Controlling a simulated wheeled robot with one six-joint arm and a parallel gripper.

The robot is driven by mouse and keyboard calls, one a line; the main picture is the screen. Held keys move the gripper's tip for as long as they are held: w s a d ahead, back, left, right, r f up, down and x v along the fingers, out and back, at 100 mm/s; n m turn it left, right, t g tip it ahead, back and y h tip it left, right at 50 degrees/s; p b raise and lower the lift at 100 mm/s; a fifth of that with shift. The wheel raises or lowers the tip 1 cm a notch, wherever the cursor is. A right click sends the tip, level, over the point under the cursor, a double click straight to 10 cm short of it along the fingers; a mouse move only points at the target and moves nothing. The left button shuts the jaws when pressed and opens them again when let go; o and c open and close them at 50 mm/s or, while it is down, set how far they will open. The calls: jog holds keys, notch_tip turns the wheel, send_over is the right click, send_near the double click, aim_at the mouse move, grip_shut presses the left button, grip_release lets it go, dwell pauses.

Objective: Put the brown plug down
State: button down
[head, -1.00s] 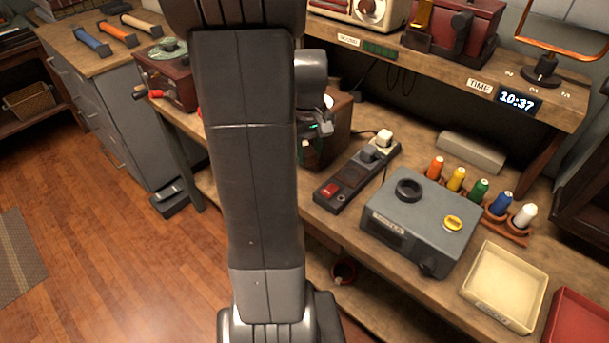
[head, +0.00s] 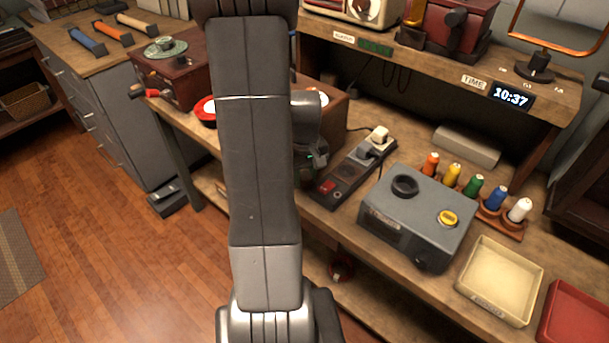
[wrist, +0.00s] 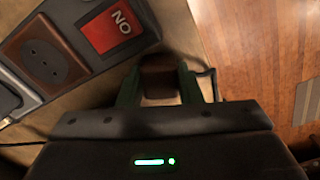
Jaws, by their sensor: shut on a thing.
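The brown plug (wrist: 160,72) sits between the two green fingers of my gripper (wrist: 160,88) in the wrist view. My gripper is shut on it. The plug is over the tan bench top, beside the power strip (wrist: 85,62) at its red switch end. I cannot tell whether the plug touches the bench. A dark cord (wrist: 212,80) shows just right of the fingers. In the head view, my gripper (head: 312,172) is low at the left end of the power strip (head: 345,174), and my arm hides most of it and the plug.
The strip has an empty brown socket (wrist: 42,55) and other plugs at its far end (head: 378,140). A grey box (head: 415,218) and several thread spools (head: 475,187) stand to the right. The bench's front edge is close, with the wooden floor (wrist: 265,50) beyond it.

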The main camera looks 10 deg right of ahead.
aim_at(305, 175)
jog(key=shift+f+b, duration=0.45)
jog(key=shift+f, duration=0.15)
jog(key=c, duration=1)
grip_release()
jog(key=shift+r, duration=0.15)
jog(key=shift+r+p, duration=0.35)
jog(key=shift+p, duration=0.1)
notch_tip(305, 175, up, 12)
jog(key=shift+r, duration=0.15)
notch_tip(305, 175, down, 13)
jog(key=shift+f+b, duration=0.2)
jog(key=shift+b, duration=0.25)
jog(key=shift+r, duration=0.35)
